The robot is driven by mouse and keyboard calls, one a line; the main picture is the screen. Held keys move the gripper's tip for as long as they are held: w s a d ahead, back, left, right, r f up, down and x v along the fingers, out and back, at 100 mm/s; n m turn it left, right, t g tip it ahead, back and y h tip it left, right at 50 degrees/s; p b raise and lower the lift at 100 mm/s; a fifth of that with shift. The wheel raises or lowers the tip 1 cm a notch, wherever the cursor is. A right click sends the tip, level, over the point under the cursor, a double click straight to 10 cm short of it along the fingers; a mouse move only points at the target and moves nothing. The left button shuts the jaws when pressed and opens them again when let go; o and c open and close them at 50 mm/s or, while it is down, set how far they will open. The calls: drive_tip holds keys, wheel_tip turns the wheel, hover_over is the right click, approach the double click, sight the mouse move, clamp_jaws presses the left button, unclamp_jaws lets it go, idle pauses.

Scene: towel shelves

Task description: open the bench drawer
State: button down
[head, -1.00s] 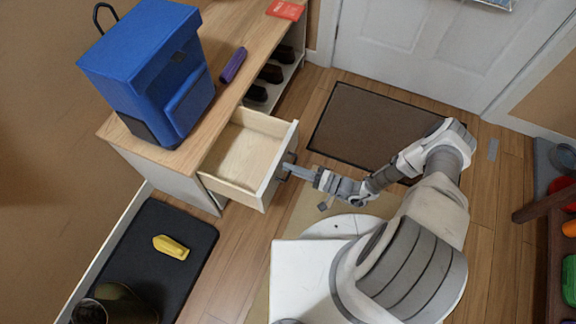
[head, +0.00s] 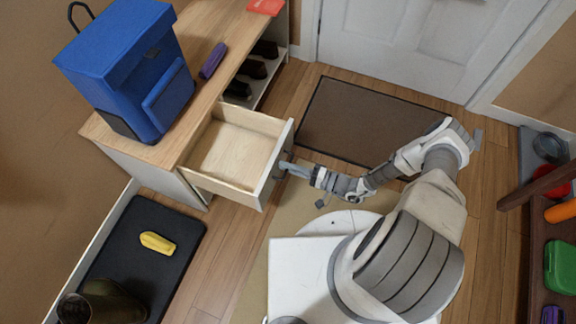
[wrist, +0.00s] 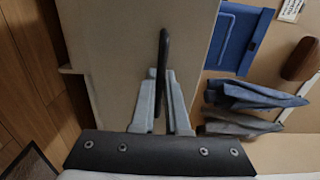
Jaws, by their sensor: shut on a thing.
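The bench drawer (head: 232,158) is pulled out from the bench (head: 207,75), with its pale wooden inside showing empty in the head view. My gripper (head: 284,165) is at the drawer's front face. In the wrist view, the two grey fingers of my gripper (wrist: 161,100) are closed on a dark upright bar, the drawer handle (wrist: 163,50). The pale drawer front (wrist: 110,60) lies behind the handle in that view.
A blue backpack (head: 128,70) and a purple item (head: 213,60) sit on the bench. Shoes (head: 252,69) fill the open shelf. A brown doormat (head: 345,120) lies by the door. A black mat (head: 125,265) holds a yellow object (head: 157,242) and boots (head: 118,301).

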drive_tip(key=c, duration=0.9)
unclamp_jaws()
drive_tip(key=p+v, duration=0.2)
drive_tip(key=v, duration=1.5)
drive_tip(key=shift+s+d, duration=0.1)
drive_tip(key=shift+d, duration=0.1)
